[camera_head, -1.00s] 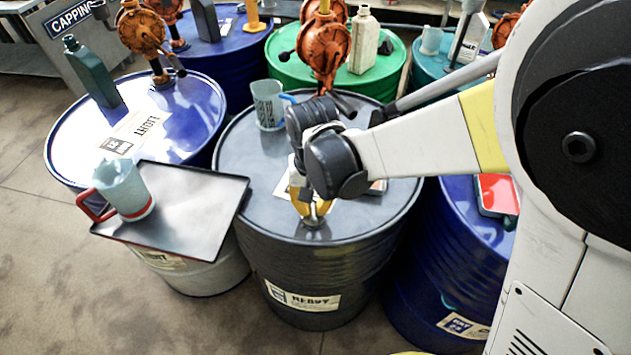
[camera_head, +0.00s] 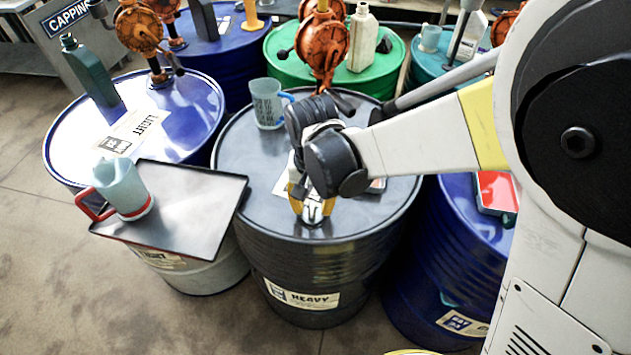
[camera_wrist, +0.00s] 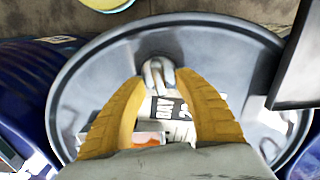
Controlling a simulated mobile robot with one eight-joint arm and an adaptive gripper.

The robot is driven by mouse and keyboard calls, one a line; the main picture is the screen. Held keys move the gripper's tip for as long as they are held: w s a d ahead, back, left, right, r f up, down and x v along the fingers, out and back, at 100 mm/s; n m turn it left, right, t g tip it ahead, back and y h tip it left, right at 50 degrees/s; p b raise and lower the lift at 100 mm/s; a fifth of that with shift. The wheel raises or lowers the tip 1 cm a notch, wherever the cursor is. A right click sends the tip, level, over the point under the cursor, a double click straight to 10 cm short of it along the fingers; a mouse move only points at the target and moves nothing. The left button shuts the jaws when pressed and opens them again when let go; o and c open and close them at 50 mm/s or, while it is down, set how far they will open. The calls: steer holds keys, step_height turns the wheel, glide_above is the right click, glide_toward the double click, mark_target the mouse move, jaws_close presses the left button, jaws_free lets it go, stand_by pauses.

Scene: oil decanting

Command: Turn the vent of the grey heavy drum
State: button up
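The grey heavy drum (camera_head: 350,225) stands at the centre of the head view, with a HEAVY label on its front. Its vent (camera_head: 313,217) is a small metal fitting on the lid near the front rim. It also shows in the wrist view (camera_wrist: 158,74). My gripper (camera_head: 313,212) points down at the vent. Its yellow fingers lie on either side of it, and in the wrist view the fingertips (camera_wrist: 159,77) close against the vent's sides. The exact contact is partly hidden by the fingers.
A dark tray (camera_head: 190,215) with a red-handled jug (camera_head: 122,185) overlaps the drum's left edge. Labels (camera_wrist: 168,108) lie on the lid.

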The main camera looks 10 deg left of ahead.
mark_target(313, 205)
step_height(313, 205, up, 12)
stand_by(0.6)
steer(key=s+d+r+t, duration=0.1)
steer(key=s+d+t, duration=0.2)
steer(key=d, duration=0.9)
steer(key=s+d+r+t, duration=0.2)
steer(key=s+d+t, duration=0.1)
steer(key=d, duration=1)
steer(key=shift+s+r+m+t, duration=0.2)
steer(key=shift+m+t, duration=0.1)
steer(key=shift+t, duration=0.2)
